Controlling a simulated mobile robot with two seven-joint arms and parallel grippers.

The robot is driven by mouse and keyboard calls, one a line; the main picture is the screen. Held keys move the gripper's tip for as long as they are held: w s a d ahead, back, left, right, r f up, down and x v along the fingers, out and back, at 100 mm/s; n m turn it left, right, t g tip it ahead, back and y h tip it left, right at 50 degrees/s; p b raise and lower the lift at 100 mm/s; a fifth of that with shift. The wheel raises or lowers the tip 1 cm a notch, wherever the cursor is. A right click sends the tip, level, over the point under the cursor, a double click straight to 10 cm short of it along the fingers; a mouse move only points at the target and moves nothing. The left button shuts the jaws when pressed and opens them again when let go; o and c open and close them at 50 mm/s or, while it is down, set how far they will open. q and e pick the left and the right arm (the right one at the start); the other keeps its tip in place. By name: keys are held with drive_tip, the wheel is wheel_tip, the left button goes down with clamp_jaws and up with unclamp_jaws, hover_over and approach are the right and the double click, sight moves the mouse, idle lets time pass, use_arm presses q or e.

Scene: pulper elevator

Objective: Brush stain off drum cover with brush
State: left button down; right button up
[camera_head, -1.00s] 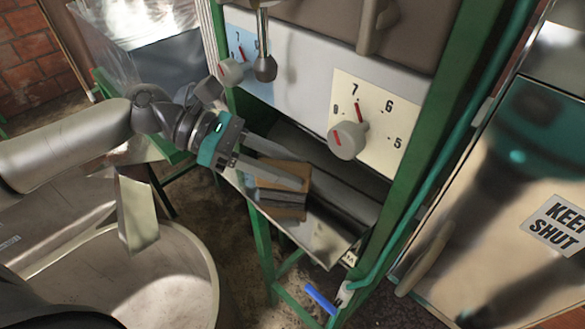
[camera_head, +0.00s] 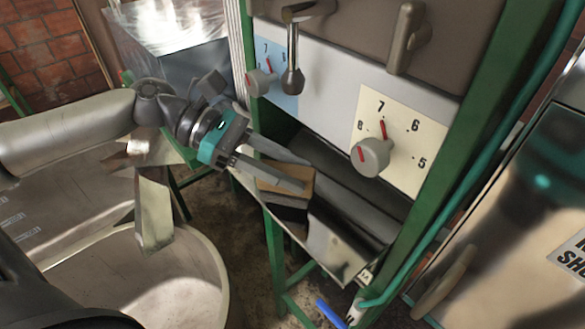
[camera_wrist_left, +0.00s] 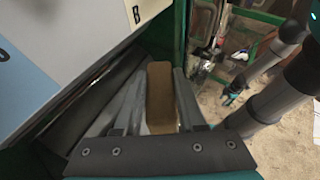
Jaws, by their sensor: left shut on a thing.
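My left gripper (camera_head: 300,173) is shut on the brush (camera_head: 285,180), a brown wooden block with a dark underside. It holds the brush just above the machine's sloping metal chute. In the left wrist view the brush (camera_wrist_left: 161,98) sits between the two fingers. The brown-grey panel (camera_head: 350,35) above the dials looks like the drum cover; only its lower part shows, and I see no clear stain on it.
Dials (camera_head: 374,156) and a lever (camera_head: 292,78) stick out from the white front plate. A green post (camera_head: 435,150) bounds the machine on the right, beside a shiny metal door (camera_head: 500,215). A large round vat (camera_head: 170,280) stands below my left arm.

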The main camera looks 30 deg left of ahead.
use_arm(q)
drive_tip(key=s+a, duration=0.2)
drive_tip(key=s, duration=0.5)
drive_tip(key=s+a, duration=0.3)
drive_tip(key=s, duration=0.3)
drive_tip(key=shift+s+a+r, duration=0.3)
drive_tip(key=shift+s+a, duration=0.05)
drive_tip(key=shift+s, duration=0.05)
idle(0.4)
idle(0.4)
drive_tip(key=w+d+f+n+t+b, duration=0.1)
drive_tip(key=w+f+t+b, duration=0.1)
drive_tip(key=w+f+b, duration=0.5)
drive_tip(key=f+n+t+b, duration=0.1)
drive_tip(key=f+n+b, duration=0.1)
drive_tip(key=f+b, duration=0.6)
drive_tip(key=w+d+f+t+y+b, duration=0.1)
drive_tip(key=w+d+f+b, duration=0.2)
drive_tip(key=w+f+b, duration=0.1)
drive_tip(key=w+d+f+n+y+b, duration=0.1)
drive_tip(key=w+d+f+b, duration=0.2)
drive_tip(key=w+f+b, duration=0.2)
drive_tip(key=shift+w+d+f+t, duration=0.15)
drive_tip(key=shift+w+f+t, duration=0.25)
drive_tip(key=shift+w+f, duration=0.7)
